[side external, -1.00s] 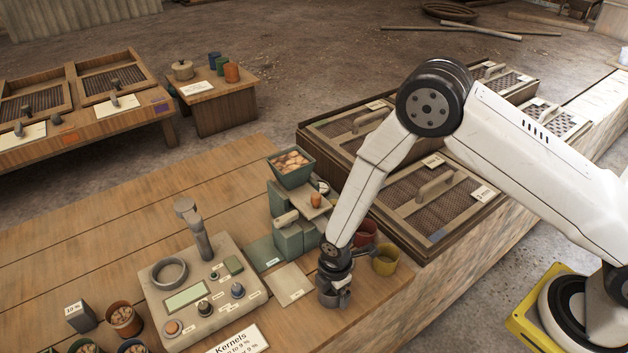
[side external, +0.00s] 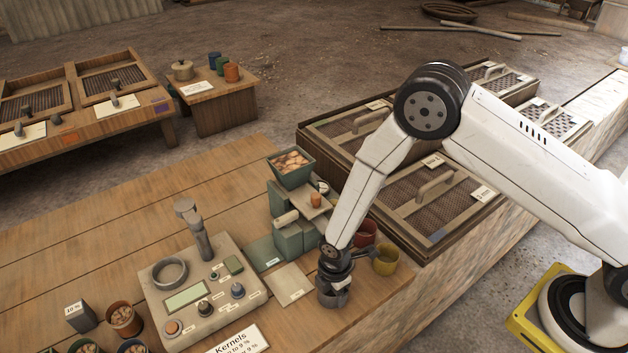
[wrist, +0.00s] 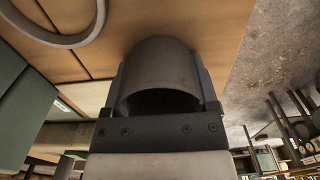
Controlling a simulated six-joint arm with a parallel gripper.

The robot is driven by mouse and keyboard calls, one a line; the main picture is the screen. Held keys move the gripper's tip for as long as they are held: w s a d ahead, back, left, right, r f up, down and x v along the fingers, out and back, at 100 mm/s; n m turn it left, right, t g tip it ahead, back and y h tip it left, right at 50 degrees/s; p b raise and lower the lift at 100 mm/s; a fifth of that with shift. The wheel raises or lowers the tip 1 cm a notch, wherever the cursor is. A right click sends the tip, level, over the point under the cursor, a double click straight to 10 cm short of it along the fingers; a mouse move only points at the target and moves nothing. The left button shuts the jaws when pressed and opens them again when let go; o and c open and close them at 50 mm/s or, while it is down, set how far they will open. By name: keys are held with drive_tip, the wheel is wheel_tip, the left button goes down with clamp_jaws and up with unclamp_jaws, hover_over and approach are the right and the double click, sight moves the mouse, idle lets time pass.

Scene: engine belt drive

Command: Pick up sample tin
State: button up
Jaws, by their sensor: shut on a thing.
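The sample tin (wrist: 158,62) is a plain grey cylinder. In the wrist view it stands between the two fingers of my gripper (wrist: 160,92), which press on its left and right sides. In the side view my gripper (side external: 333,287) is low over the front edge of the wooden bench, with the grey tin (side external: 334,299) at its end. The gripper is shut on the tin. The gripper partly hides the tin, and I cannot tell whether its base touches the bench.
A grey tester (side external: 195,292) with knobs and a ring stands left of my gripper. A green stand (side external: 289,238) with a tray of kernels is behind it. Yellow (side external: 386,260) and red (side external: 367,232) cups stand close on the right. Screened trays (side external: 425,195) lie farther back.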

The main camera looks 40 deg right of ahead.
drive_tip(key=shift+r, duration=0.1)
drive_tip(key=shift+r, duration=1.1)
drive_tip(key=s+d+r, duration=0.2)
drive_tip(key=s+r, duration=0.3)
drive_tip(key=s, duration=0.1)
drive_tip(key=s+d+r, duration=0.2)
drive_tip(key=s+r, duration=0.3)
drive_tip(key=s, duration=0.2)
drive_tip(key=shift+s+d+r, duration=0.15)
drive_tip(key=shift+d+r, duration=0.1)
drive_tip(key=shift+r, duration=0.05)
drive_tip(key=w+d+f, duration=0.1)
drive_tip(key=w+f, duration=0.1)
drive_tip(key=w, duration=0.8)
drive_tip(key=w+d+f, duration=0.2)
drive_tip(key=w+f, duration=0.1)
drive_tip(key=w, duration=0.7)
